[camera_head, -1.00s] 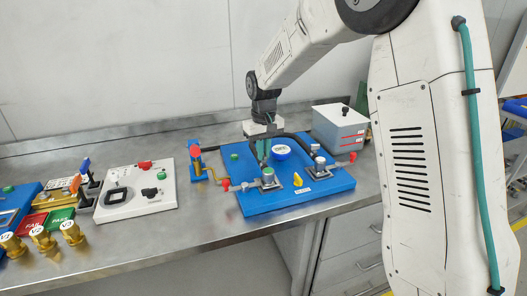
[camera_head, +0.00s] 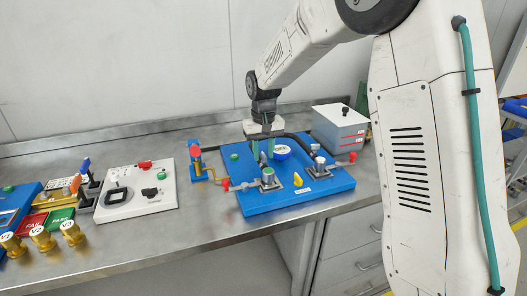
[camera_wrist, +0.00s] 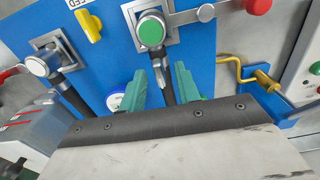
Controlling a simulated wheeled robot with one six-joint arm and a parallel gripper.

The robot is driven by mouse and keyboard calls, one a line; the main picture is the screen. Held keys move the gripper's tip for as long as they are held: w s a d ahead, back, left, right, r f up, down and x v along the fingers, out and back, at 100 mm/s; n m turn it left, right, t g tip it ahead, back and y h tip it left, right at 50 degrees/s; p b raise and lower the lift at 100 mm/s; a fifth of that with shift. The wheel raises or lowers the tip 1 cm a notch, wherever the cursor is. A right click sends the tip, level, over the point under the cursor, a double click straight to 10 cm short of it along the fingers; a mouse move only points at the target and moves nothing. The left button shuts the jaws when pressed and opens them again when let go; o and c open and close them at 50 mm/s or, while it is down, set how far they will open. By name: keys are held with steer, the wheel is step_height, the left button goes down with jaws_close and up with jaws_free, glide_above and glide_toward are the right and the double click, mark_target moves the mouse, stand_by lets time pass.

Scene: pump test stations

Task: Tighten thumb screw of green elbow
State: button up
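The green elbow, a grey metal fitting with a green cap, stands on a square plate on the blue board in the wrist view (camera_wrist: 150,32) and in the head view (camera_head: 267,174). Its black hose runs down from it towards my gripper. A small metal piece, seemingly the thumb screw (camera_wrist: 162,78), shows on the hose side below the cap. My gripper (camera_wrist: 167,68) has two green fingers, apart, one on each side of the hose and this piece. It also shows in the head view (camera_head: 265,155). I cannot tell whether either finger touches the piece.
A white-capped elbow (camera_wrist: 38,67) with its own black hose stands to the left in the wrist view. A yellow knob (camera_wrist: 87,24) is between the elbows. A brass crank (camera_wrist: 250,75) and a red knob (camera_wrist: 257,5) lie to the right. A grey box (camera_head: 340,128) stands behind the board.

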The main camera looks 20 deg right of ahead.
mark_target(264, 154)
step_height(264, 154, up, 8)
steer(key=shift+f, duration=0.1)
stand_by(0.5)
stand_by(0.4)
steer(key=s+d+r, duration=0.1)
steer(key=s+r, duration=0.1)
steer(key=s, duration=1.7)
steer(key=s+d+r+t, duration=0.1)
steer(key=s+d, duration=0.1)
steer(key=s, duration=1.7)
steer(key=shift+s+r, duration=0.2)
steer(key=shift+r, duration=0.2)
steer(key=shift+d, duration=0.1)
